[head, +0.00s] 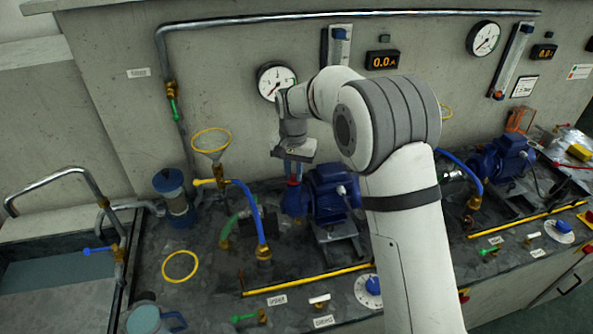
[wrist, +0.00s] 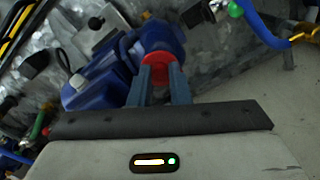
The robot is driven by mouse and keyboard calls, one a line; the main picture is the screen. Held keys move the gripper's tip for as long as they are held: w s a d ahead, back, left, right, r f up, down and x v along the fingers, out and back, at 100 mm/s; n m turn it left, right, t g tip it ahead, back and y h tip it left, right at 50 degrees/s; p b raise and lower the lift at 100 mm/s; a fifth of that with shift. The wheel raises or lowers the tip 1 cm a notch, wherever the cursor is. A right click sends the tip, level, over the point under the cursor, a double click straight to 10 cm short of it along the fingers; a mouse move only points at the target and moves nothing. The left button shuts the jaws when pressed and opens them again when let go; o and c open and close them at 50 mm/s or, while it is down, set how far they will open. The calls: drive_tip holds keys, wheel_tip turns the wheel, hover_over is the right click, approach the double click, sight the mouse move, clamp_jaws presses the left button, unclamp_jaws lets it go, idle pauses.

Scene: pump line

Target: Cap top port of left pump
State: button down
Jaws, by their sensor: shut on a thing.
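The left pump (head: 332,192) is blue and stands on the dark bench, partly behind my arm. Its blue body also shows in the wrist view (wrist: 100,82). My gripper (head: 293,180) points down over the round front casing of the left pump. Its two grey fingers are shut on a red cap (wrist: 158,68), which shows between the fingertips in the wrist view. The cap is right at the blue casing; I cannot tell whether it touches or sits on the top port, since the fingers and cap hide the port.
A yellow-rimmed funnel (head: 211,142) and a blue hose (head: 250,215) stand left of the pump. A gauge (head: 276,80) is on the wall behind my gripper. A second blue pump (head: 505,160) stands at the right. A yellow ring (head: 180,267) lies on the bench at front left.

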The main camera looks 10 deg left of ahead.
drive_tip(key=shift+f, duration=0.35)
drive_tip(key=c, duration=1.3)
unclamp_jaws()
drive_tip(key=shift+s+r+p, duration=0.15)
drive_tip(key=shift+r+p, duration=1.7)
drive_tip(key=shift+r, duration=1.15)
wheel_tip(320, 180, up, 8)
drive_tip(key=shift+f+b, duration=0.1)
drive_tip(key=shift+b, duration=0.55)
